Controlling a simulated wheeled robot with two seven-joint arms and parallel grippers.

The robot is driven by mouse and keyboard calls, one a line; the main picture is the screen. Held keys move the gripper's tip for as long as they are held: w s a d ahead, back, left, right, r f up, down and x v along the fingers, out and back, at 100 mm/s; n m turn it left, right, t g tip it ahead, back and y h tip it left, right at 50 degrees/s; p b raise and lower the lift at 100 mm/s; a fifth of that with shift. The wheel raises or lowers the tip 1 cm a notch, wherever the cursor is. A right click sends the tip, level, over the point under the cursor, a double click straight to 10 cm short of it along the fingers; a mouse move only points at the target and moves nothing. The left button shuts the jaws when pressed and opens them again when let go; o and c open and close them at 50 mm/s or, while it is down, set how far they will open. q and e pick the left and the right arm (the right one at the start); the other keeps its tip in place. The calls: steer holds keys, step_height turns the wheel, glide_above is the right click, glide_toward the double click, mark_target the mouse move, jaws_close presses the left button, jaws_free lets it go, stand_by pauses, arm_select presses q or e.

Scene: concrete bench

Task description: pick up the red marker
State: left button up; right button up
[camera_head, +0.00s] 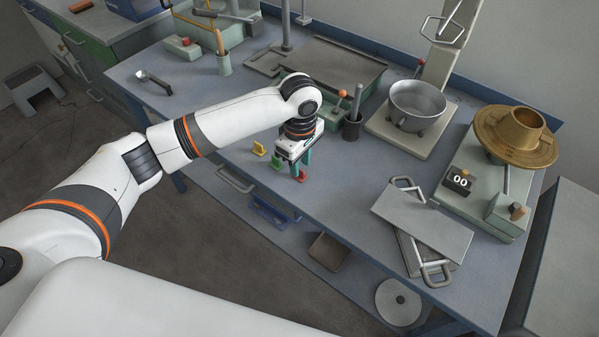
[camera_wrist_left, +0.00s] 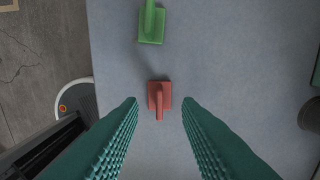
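The red marker (camera_wrist_left: 159,97) lies between and just beyond the open fingertips in the left wrist view, a small square base with an upright tab. In the head view the red marker (camera_head: 301,176) shows just below my left gripper's fingers on the bench. My left gripper (camera_head: 298,165) points down over it, open and empty; its green ridged fingers (camera_wrist_left: 160,120) stand apart on either side in the wrist view. A green marker (camera_wrist_left: 151,26) stands farther up in the wrist view. My right gripper is not in view.
A yellow marker (camera_head: 259,148) stands left of the gripper on the blue-grey bench (camera_head: 340,200). A dark cup (camera_head: 353,126) stands to its right, near a metal pot (camera_head: 417,104). The bench's front edge is close by. Metal plates (camera_head: 422,222) lie at the right.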

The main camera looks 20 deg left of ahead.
arm_select(q)
steer(key=shift+f, duration=1.35)
jaws_close()
steer(key=shift+r, duration=0.15)
